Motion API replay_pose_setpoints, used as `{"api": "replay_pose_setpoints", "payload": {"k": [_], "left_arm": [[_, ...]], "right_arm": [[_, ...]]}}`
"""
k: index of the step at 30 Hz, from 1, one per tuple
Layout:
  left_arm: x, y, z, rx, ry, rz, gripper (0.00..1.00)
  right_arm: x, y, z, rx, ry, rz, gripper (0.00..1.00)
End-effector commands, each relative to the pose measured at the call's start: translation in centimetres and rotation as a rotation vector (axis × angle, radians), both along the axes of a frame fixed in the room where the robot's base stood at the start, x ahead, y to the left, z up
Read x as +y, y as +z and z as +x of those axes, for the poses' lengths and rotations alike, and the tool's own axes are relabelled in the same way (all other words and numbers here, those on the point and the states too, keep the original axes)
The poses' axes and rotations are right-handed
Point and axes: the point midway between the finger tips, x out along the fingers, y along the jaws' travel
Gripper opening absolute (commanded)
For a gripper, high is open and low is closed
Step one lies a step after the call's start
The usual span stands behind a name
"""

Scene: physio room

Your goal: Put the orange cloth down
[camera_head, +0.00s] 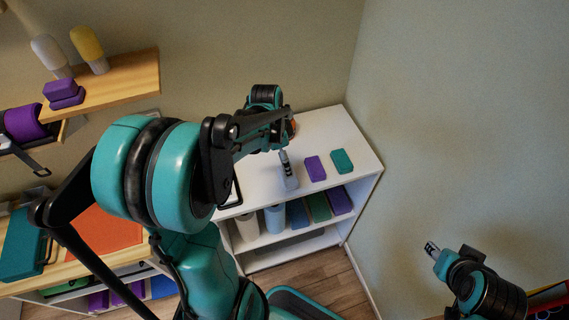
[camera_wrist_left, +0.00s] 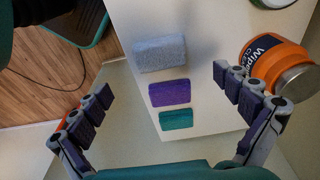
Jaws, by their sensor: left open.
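My left gripper (camera_head: 284,152) is open above the white shelf top; in the left wrist view its fingers (camera_wrist_left: 162,84) are wide apart with nothing gripped. I cannot pick out an orange cloth for certain. A small orange sliver (camera_wrist_left: 69,116) shows beside the left finger, too little to identify. A flat orange sheet (camera_head: 104,232) lies on the wooden counter at left. My right gripper (camera_head: 432,250) is at lower right, its jaws unclear.
Rolls and coloured items fill the shelf below. A wooden wall shelf (camera_head: 125,83) holds two bottles and purple blocks. Walls stand close behind and right.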

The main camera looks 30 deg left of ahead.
Motion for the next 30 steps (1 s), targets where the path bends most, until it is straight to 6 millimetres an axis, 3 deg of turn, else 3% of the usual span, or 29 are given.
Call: {"api": "replay_pose_setpoints", "payload": {"k": [8, 11, 19, 24, 30], "left_arm": [[-0.4, 2.9, -0.6, -0.012, 0.021, 0.005, 1.0], [-1.9, 4.2, -1.4, -0.049, 0.089, 0.017, 1.0], [-8.0, 8.2, -5.8, -0.262, 0.416, -0.008, 1.0], [-10.5, 9.0, -8.2, -0.381, 0.584, -0.09, 1.0], [-11.8, 9.1, -9.5, -0.446, 0.681, -0.16, 1.0]], "right_arm": [[0.0, 0.7, 0.0, 0.0, 0.0, 0.0, 0.4], [0.0, 0.7, 0.0, 0.0, 0.0, 0.0, 0.4], [0.0, 0.7, 0.0, 0.0, 0.0, 0.0, 0.4], [0.0, 0.7, 0.0, 0.0, 0.0, 0.0, 0.4], [0.0, 0.7, 0.0, 0.0, 0.0, 0.0, 0.4]]}}
